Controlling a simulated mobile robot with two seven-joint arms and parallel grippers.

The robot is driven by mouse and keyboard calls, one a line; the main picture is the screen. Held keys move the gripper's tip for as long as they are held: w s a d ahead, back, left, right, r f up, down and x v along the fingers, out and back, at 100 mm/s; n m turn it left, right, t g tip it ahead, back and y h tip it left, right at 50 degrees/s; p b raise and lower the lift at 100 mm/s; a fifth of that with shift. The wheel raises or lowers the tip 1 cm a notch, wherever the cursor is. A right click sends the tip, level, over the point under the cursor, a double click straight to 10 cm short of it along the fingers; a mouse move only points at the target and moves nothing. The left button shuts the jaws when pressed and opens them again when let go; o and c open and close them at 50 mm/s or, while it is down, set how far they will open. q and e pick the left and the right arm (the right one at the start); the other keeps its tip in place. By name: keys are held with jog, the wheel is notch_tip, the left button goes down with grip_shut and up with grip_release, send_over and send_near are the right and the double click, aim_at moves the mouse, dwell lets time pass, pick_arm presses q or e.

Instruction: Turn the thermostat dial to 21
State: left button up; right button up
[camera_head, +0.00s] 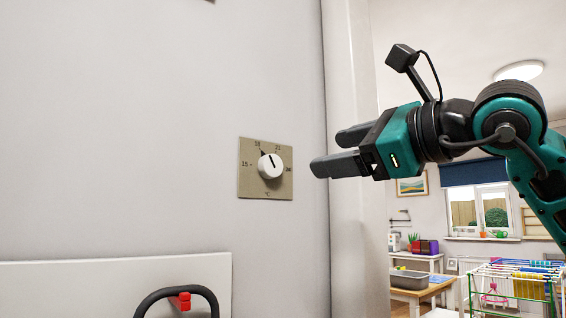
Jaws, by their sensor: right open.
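The thermostat is a square beige plate (248,184) on the pale wall, left of centre. Its round white dial (271,167) sits in the middle, with numbers around it, including 15 at left, 18 at upper left and 21 at upper right. A small dark pointer at the dial's upper left points near 18. My right gripper (328,152) is to the right of the thermostat, its two grey fingers open, empty and pointing left towards the dial. It is apart from the plate. My left gripper is not in view.
A white panel (60,285) with a black loop handle (180,291) and a red part (181,302) is below the thermostat. The wall's edge is behind my gripper. Beyond are a wooden table (420,292), a drying rack (515,275) and a window.

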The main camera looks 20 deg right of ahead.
aim_at(274, 166)
jog(key=p+x, duration=0.2)
jog(key=x, duration=0.9)
jog(key=shift+s+a, duration=0.1)
jog(key=shift+a, duration=0.05)
jog(key=shift+w+a+f, duration=0.1)
jog(key=shift+w+a, duration=0.1)
jog(key=shift+w, duration=0.3)
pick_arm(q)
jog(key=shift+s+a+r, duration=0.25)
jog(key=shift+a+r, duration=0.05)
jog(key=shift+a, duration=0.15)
pick_arm(e)
jog(key=c, duration=1.1)
jog(key=shift+o, duration=0.2)
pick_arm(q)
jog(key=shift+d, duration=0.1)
pick_arm(e)
jog(key=shift+f, duration=0.1)
